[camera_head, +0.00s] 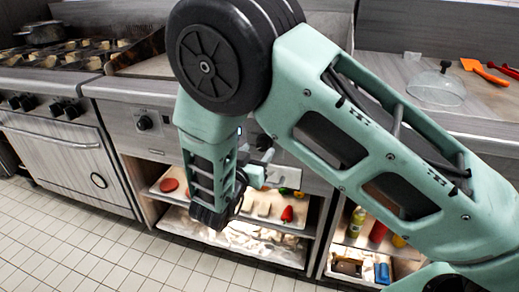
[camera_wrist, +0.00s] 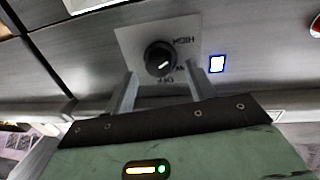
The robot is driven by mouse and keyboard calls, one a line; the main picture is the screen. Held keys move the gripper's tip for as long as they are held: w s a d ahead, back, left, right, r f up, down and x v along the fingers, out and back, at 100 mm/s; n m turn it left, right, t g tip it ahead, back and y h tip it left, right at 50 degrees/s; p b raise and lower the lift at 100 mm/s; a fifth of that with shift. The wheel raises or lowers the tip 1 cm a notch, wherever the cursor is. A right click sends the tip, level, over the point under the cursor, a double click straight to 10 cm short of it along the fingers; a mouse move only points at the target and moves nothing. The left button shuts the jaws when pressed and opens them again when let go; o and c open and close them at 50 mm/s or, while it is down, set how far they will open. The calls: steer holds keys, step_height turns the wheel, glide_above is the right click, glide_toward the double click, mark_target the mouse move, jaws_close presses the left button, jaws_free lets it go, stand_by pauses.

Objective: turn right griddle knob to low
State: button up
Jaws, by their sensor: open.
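The right griddle knob (camera_wrist: 160,59) is round and black on a pale label plate (camera_wrist: 132,42) in the wrist view. The lettering is upside down there: HIGH at upper right, OFF below the knob, LOW partly hidden at right. The white mark on the knob slants to the right and slightly up. My gripper (camera_wrist: 160,72) is open, with one finger on each side of the knob; I cannot tell whether they touch it. In the head view my gripper (camera_head: 258,172) is in front of the griddle panel, and my arm hides much of this knob.
The left griddle knob (camera_head: 145,122) is on the same panel. A small lit square (camera_wrist: 217,64) is right of the plate. Shelves below hold a tray with food (camera_head: 288,214). The stove (camera_head: 70,150) is at left. A clear dome (camera_head: 436,88) stands on the right counter.

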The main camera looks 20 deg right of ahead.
mark_target(263, 144)
steer(key=shift+x, duration=1.25)
steer(key=c, duration=0.9)
steer(key=shift+d+m, duration=0.1)
steer(key=shift+m, duration=0.2)
steer(key=shift+c, duration=0.2)
steer(key=m+b, duration=0.2)
steer(key=m, duration=0.3)
steer(key=shift+d+b, duration=0.15)
steer(key=shift+b, duration=0.15)
steer(key=m+b, duration=0.2)
steer(key=m, duration=0.1)
steer(key=shift+s+f+g+y, duration=0.1)
steer(key=shift+g+y, duration=0.2)
steer(key=shift+y, duration=0.1)
steer(key=shift+d+m+y+b, duration=0.1)
steer(key=shift+m+y+b, duration=0.2)
steer(key=shift+m+b, duration=0.85)
steer(key=shift+m, duration=0.25)
